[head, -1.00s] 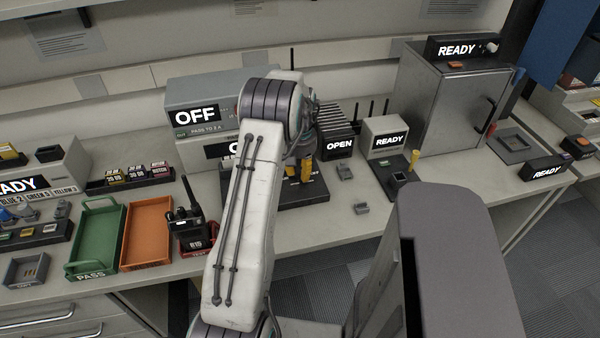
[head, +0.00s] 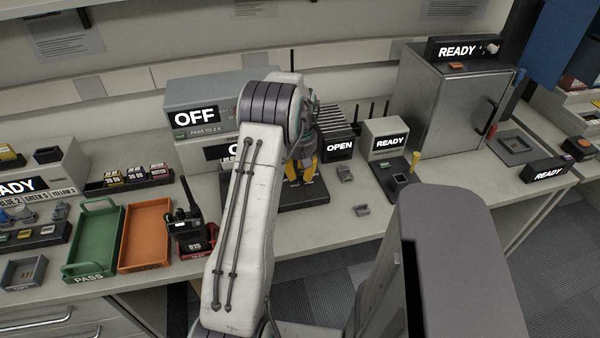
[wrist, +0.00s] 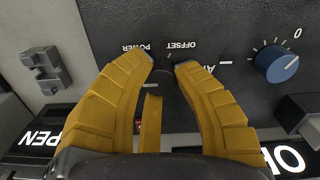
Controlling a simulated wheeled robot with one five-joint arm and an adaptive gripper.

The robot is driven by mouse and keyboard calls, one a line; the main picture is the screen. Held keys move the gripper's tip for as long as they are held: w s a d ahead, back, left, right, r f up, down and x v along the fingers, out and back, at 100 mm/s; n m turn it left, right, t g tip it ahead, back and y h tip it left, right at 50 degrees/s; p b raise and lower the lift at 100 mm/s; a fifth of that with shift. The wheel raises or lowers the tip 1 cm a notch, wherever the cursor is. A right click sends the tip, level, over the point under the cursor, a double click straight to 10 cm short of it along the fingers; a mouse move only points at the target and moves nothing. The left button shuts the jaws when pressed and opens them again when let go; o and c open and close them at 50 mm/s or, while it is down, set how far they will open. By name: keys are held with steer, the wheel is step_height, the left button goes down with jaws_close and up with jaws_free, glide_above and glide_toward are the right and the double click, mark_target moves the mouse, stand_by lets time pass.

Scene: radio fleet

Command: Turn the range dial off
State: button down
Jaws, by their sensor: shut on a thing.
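In the wrist view my gripper (wrist: 168,64) has its two yellow fingertips low at a dark panel, around a small dark shape with white tick marks about it. This looks like the range dial, though its body is mostly hidden and its pointer cannot be read. The panel (wrist: 205,25) carries upside-down labels POWER and OFFSET and a partly covered one. In the head view my gripper (head: 300,172) is low over the dark panel (head: 303,195) in front of the grey units, right of my arm. The upper unit's display (head: 196,116) reads OFF.
A blue knob (wrist: 275,63) marked 0 is right of the fingers in the wrist view. An OPEN rack (head: 338,145) and a READY box (head: 388,142) stand to the right. A radio (head: 187,230), an orange tray (head: 146,235) and a green tray (head: 95,242) are left.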

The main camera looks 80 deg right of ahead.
mark_target(300, 172)
steer(key=shift+f, duration=0.1)
steer(key=c, duration=0.9)
jaws_free()
steer(key=shift+c, duration=0.2)
step_height(300, 172, up, 12)
stand_by(0.5)
